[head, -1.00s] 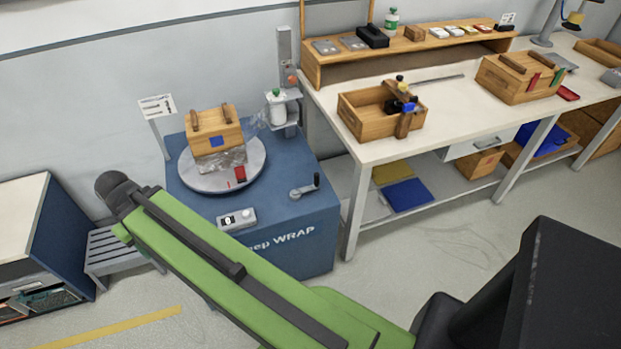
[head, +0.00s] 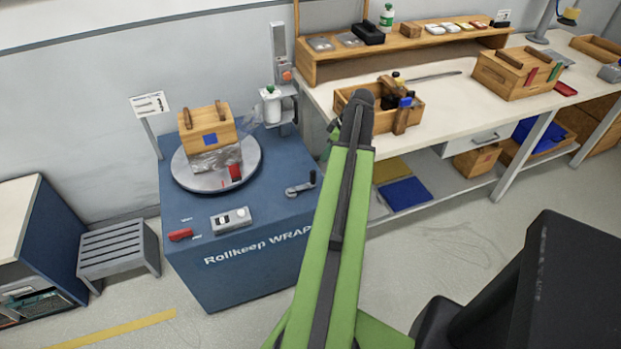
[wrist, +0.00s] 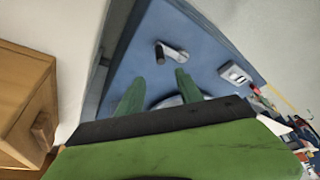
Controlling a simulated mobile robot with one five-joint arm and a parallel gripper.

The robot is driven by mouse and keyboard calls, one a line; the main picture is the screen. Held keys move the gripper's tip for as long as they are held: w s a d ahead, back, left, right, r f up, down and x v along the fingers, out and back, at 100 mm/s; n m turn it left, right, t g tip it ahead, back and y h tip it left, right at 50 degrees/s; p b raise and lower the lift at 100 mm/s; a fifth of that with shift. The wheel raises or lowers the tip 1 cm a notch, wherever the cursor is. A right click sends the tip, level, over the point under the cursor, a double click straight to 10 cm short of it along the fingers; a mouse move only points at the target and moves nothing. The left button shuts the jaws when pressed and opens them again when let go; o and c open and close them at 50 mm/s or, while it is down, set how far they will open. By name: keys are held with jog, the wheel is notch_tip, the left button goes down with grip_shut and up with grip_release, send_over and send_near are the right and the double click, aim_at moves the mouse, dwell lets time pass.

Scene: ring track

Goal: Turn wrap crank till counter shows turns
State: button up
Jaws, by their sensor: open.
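The blue wrap machine (head: 255,262) stands left of the bench. Its crank (head: 301,189), a grey arm with a dark upright handle, lies on the right of its top and shows in the wrist view (wrist: 172,52). The grey counter box (head: 231,220) is at the front of the top and also in the wrist view (wrist: 235,73); I cannot read it. A wooden box (head: 207,131) in film sits on the round turntable (head: 190,182). My gripper (wrist: 159,75) is open and empty, its green fingers pointing towards the crank, apart from it. The head view mostly hides the gripper behind my arm.
The white bench (head: 449,115) stands right of the machine, with an open wooden tray (head: 350,97) near my arm. The film post (head: 280,60) rises behind the machine. A sign (head: 150,104) and a grey slatted stool (head: 117,248) are at left. Front floor is clear.

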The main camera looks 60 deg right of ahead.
aim_at(312, 178)
jog(key=b+x, duration=1.5)
jog(key=x, duration=0.2)
jog(key=shift+s+f+b, duration=0.1)
jog(key=shift+s+b, duration=0.05)
jog(key=shift+b, duration=0.25)
jog(key=shift+w+a+f, duration=0.1)
jog(key=shift+w+f, duration=0.15)
jog(key=shift+r, duration=0.1)
grip_shut()
jog(key=shift+s, duration=0.35)
